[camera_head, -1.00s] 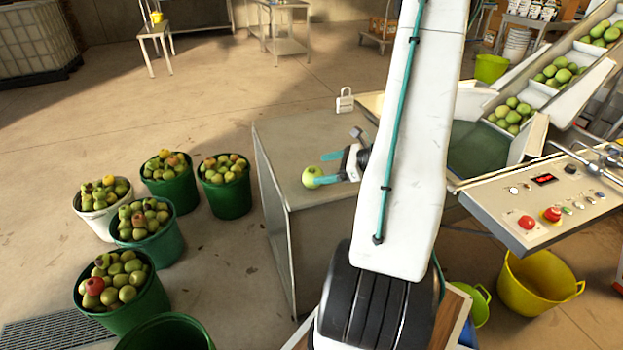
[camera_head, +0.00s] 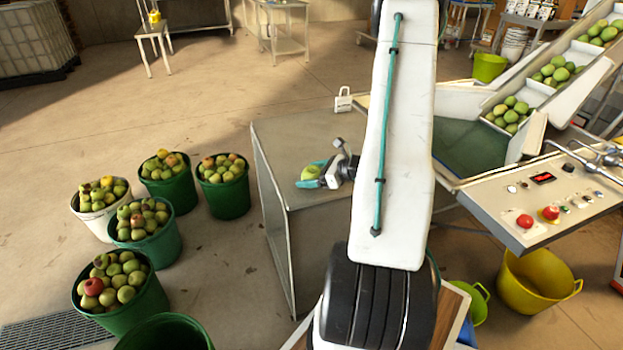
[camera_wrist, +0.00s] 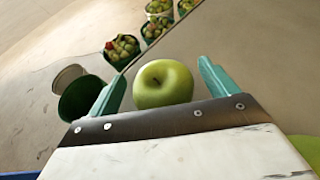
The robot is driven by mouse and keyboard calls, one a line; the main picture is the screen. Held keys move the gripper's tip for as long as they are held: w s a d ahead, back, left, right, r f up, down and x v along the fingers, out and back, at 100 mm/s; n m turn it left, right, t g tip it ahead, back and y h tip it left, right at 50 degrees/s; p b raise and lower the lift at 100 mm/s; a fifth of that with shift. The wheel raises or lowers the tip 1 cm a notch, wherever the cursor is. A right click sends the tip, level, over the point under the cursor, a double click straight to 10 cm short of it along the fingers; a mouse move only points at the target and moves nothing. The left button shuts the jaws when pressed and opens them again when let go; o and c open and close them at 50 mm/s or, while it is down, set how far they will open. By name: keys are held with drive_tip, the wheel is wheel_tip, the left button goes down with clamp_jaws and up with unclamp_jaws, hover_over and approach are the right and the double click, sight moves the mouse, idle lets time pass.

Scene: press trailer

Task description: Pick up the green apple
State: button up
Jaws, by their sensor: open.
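The green apple (camera_head: 311,172) sits on the grey metal table (camera_head: 300,134), near its left side. It also shows in the wrist view (camera_wrist: 163,84), stem end visible, between two teal fingers. My gripper (camera_head: 310,174) is open, with one finger on each side of the apple. In the wrist view my gripper (camera_wrist: 163,88) has a small gap between the apple and the right finger; the left finger is also apart from it. In the head view the fingers partly hide the apple.
Several buckets of apples (camera_head: 223,184) stand on the floor left of the table. A white padlock-shaped object (camera_head: 343,100) stands at the table's back edge. A control panel (camera_head: 540,207) and a conveyor with green apples (camera_head: 560,70) are at the right.

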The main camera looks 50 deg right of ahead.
sight(315, 170)
drive_tip(key=c, duration=1.1)
drive_tip(key=shift+c, duration=0.3)
drive_tip(key=shift+r, duration=0.1)
drive_tip(key=shift+r, duration=0.5)
drive_tip(key=shift+s+d+r, duration=0.1)
drive_tip(key=shift+s+r, duration=0.15)
drive_tip(key=shift+r, duration=0.4)
drive_tip(key=shift+s+r, duration=0.25)
drive_tip(key=shift+r, duration=0.35)
drive_tip(key=s+d+r, duration=0.1)
drive_tip(key=s+d, duration=0.1)
drive_tip(key=s, duration=1.3)
drive_tip(key=shift+r, duration=0.2)
drive_tip(key=shift+w, duration=0.15)
